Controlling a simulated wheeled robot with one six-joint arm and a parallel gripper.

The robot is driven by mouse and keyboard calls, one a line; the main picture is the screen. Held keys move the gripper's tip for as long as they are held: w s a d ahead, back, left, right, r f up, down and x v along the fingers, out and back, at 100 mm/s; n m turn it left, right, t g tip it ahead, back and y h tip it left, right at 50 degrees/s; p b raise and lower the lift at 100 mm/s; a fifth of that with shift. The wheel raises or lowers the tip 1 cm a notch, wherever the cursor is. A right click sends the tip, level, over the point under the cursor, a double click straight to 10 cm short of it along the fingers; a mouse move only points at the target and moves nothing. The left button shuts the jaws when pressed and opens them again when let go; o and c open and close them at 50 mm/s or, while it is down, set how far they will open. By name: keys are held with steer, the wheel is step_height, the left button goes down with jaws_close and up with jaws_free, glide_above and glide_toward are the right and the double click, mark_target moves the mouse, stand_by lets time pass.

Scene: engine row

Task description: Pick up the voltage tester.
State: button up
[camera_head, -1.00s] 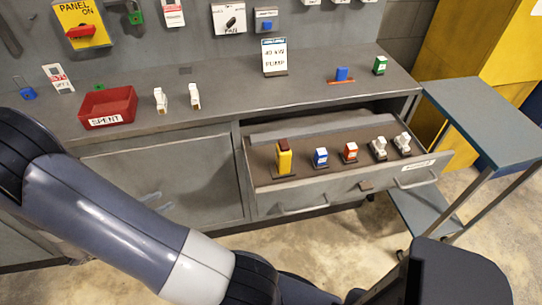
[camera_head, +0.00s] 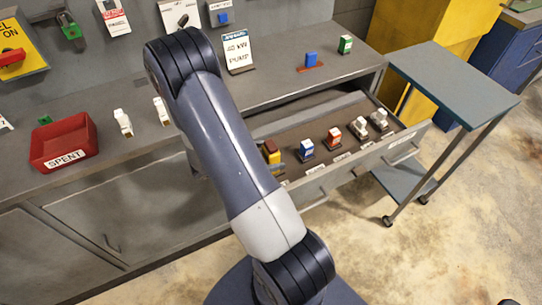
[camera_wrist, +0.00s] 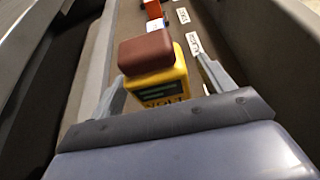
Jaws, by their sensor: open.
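The voltage tester (camera_wrist: 160,80) is yellow with a brown-red top and a small dark green display. It stands upright at the left end of the open drawer (camera_head: 330,178). In the head view the tester (camera_head: 271,152) is partly hidden behind my arm. In the wrist view my gripper (camera_wrist: 165,88) is open, with one finger on each side of the tester. I cannot tell whether either finger touches it. The tester's lower part is hidden by the gripper body.
In the drawer, a blue fuse (camera_head: 306,150), a red one (camera_head: 333,138) and two white ones (camera_head: 361,128) stand to the right of the tester. A red SPENT tray (camera_head: 62,142) is on the bench. A grey cart (camera_head: 450,82) stands at right. Drawer walls flank my gripper.

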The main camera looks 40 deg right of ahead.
steer(key=shift+x, duration=1.3)
steer(key=shift+c, duration=0.3)
steer(key=c, duration=1.2)
steer(key=shift+r, duration=0.1)
